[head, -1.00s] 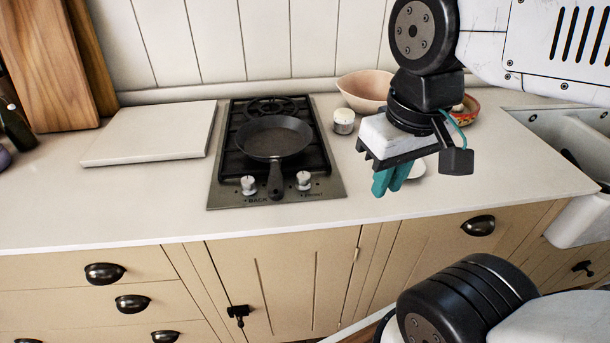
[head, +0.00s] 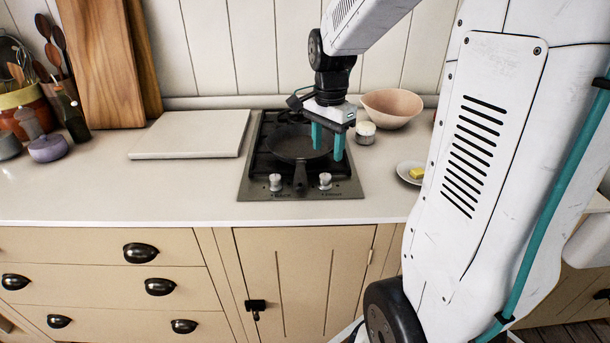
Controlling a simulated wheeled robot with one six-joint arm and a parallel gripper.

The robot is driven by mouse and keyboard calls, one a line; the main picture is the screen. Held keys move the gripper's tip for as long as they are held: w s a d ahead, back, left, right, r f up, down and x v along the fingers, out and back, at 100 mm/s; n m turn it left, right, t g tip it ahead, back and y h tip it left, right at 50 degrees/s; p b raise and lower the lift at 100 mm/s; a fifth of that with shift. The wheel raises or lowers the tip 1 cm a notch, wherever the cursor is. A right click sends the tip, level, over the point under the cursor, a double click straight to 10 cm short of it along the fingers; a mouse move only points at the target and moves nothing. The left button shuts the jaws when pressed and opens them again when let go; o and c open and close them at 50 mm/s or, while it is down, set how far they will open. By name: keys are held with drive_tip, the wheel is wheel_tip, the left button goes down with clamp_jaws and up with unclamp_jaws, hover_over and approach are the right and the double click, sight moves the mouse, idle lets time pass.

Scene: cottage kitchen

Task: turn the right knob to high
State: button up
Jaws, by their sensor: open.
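The right knob (head: 325,181) is a small whitish knob on the front panel of the steel two-burner hob (head: 350,188). Its pointer setting is too small to read. The left knob (head: 275,182) stands on the same panel, left of the pan handle. My gripper (head: 327,150) points down over the right side of the hob, with its two teal fingers spread apart and nothing between them. The fingertips are above and behind the right knob, apart from it.
A dark frying pan (head: 290,143) sits on the hob, its handle running forward between the knobs. A white-lidded jar (head: 365,134) and a pink bowl (head: 391,108) stand right of the hob. A butter dish (head: 405,170) lies farther right. A pale board (head: 190,135) lies left.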

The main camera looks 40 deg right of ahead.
sight(326, 175)
drive_tip(key=shift+w+d+f+m, duration=0.1)
drive_tip(key=shift+d+f+m, duration=0.1)
drive_tip(key=shift+m, duration=0.3)
wheel_tip(326, 175, down, 8)
drive_tip(key=shift+a+r, duration=0.1)
drive_tip(key=shift+r, duration=0.15)
drive_tip(key=c, duration=1)
